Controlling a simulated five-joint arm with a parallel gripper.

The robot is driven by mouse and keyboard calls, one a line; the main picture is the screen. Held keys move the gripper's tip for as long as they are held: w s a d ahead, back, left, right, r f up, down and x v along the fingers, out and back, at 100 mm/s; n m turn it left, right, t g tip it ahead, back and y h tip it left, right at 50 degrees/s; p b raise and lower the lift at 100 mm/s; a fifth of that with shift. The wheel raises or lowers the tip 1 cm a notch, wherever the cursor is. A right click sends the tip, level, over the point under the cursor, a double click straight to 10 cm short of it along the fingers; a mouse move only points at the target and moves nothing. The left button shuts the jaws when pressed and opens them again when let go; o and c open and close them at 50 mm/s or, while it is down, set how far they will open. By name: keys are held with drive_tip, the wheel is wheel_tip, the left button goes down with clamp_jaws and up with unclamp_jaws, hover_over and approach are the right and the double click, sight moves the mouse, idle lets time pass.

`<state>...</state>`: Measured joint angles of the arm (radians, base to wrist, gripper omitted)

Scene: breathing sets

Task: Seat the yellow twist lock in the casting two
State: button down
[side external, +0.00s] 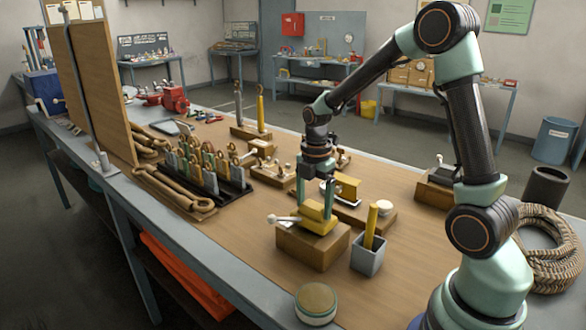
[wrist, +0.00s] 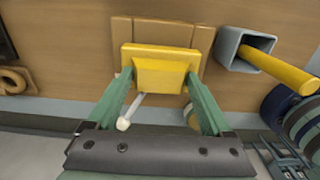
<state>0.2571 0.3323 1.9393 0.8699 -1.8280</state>
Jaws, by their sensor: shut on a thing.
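The yellow twist lock (side external: 318,219) is between the green fingers of my gripper (side external: 316,205), which are shut on it. It is at the top of a tan block (side external: 303,247), probably a casting; I cannot make out a number on it. A pale lever with a white knob (side external: 272,219) sticks out to the left. In the wrist view the lock (wrist: 158,72) sits between the fingertips (wrist: 160,85), over the tan block (wrist: 203,38). The lock's underside is hidden, so I cannot tell how deep it sits. Another yellow piece (side external: 347,187) stands on a board behind.
A grey square cup (side external: 368,258) with a yellow rod (side external: 371,225) stands close on the right. A round tin (side external: 316,303) is in front. A black rack (side external: 215,180) of tags and wooden pieces lie left. Coiled rope (side external: 548,250) is at right.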

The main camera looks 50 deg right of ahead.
drive_tip(key=shift+f, duration=0.5)
unclamp_jaws()
wheel_tip(320, 180, up, 12)
idle(0.4)
drive_tip(key=s+a+r+m+t, duration=0.3)
drive_tip(key=s+a+m, duration=0.6)
drive_tip(key=m, duration=0.9)
drive_tip(key=a+t, duration=0.1)
drive_tip(key=t, duration=0.1)
drive_tip(key=shift+s+t, duration=0.25)
drive_tip(key=shift+t, duration=0.05)
